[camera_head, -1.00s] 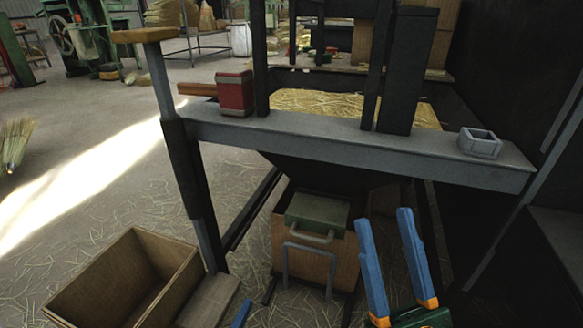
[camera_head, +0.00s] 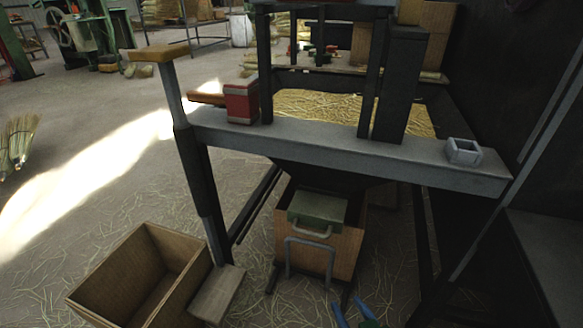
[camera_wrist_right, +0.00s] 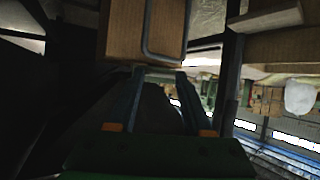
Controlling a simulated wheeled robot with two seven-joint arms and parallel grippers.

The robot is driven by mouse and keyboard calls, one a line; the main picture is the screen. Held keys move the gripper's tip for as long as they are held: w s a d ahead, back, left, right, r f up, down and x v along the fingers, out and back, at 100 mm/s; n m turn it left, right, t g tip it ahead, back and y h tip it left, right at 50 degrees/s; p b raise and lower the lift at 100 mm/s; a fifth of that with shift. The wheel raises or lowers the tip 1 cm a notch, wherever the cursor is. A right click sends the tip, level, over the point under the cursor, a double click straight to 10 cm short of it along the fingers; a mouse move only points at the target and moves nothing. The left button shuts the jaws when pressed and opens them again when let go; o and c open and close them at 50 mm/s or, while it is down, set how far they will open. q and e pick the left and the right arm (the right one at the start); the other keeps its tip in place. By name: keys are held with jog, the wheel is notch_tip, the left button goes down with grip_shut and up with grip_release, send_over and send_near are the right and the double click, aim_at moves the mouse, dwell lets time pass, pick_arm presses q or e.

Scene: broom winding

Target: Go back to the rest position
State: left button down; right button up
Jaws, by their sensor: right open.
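My right gripper (camera_head: 352,311) shows only as two blue fingertips at the bottom edge of the head view, right of centre. In the right wrist view its two fingers (camera_wrist_right: 160,72) stand apart with nothing between them. It is open and empty, low in front of the wooden box (camera_head: 345,250) under the bench. My left gripper is not in the head view.
The grey bench beam (camera_head: 330,148) crosses the view, bearing a red block (camera_head: 241,102) and a small grey square holder (camera_head: 463,151). An open empty crate (camera_head: 95,298) stands at lower left.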

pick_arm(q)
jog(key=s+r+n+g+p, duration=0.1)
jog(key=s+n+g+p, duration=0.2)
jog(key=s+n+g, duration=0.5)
pick_arm(e)
jog(key=s+d+f+g+h, duration=0.2)
jog(key=s+d+f+g, duration=0.2)
jog(key=s+f+g, duration=0.75)
pick_arm(q)
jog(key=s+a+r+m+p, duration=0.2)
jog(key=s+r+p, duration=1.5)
jog(key=p, duration=2)
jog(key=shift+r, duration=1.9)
pick_arm(e)
jog(key=s+d+r, duration=0.2)
jog(key=s+r, duration=1.5)
jog(key=r, duration=0.4)
jog(key=shift+d+h, duration=0.3)
jog(key=shift+d, duration=0.1)
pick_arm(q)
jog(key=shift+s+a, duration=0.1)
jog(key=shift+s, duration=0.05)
pick_arm(e)
jog(key=shift+s, duration=0.1)
